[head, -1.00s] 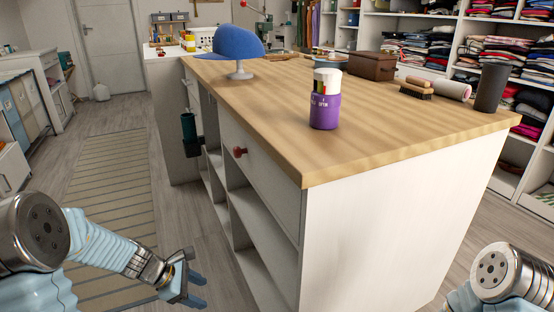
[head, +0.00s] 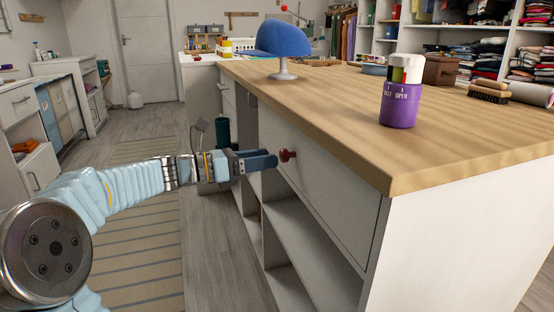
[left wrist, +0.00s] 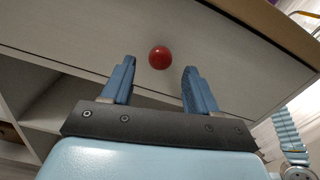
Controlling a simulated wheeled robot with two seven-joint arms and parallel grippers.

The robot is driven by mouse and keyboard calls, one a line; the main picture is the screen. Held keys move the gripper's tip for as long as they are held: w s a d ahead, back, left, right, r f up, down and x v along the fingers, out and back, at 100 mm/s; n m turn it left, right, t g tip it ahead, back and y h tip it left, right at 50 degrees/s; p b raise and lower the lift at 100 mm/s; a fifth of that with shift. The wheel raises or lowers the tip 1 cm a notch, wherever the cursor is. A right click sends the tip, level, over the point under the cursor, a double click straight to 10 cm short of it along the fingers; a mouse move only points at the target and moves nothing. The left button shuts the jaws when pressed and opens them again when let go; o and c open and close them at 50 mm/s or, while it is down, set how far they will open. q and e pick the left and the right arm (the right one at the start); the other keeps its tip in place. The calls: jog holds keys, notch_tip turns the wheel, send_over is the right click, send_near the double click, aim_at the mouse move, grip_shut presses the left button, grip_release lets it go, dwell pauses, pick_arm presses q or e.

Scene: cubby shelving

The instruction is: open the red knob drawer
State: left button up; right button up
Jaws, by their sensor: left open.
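The red knob (head: 287,155) sticks out from a closed white drawer front (head: 322,187) under the wooden counter top. My left gripper (head: 262,161) is just left of the knob in the head view, at about its height. In the left wrist view my left gripper (left wrist: 158,85) is open, with blue fingers apart. There the red knob (left wrist: 159,57) appears between and slightly beyond the fingertips, with no visible contact. The drawer front (left wrist: 80,35) fills much of that view. My right gripper is not in view.
Open cubbies (head: 300,235) lie below the drawer. The wooden counter top (head: 340,95) overhangs it and carries a purple container (head: 399,105) and a blue cap (head: 282,40) on a stand.

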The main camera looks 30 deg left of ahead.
aim_at(280, 156)
pick_arm(q)
jog(key=shift+x, duration=1.85)
grip_shut()
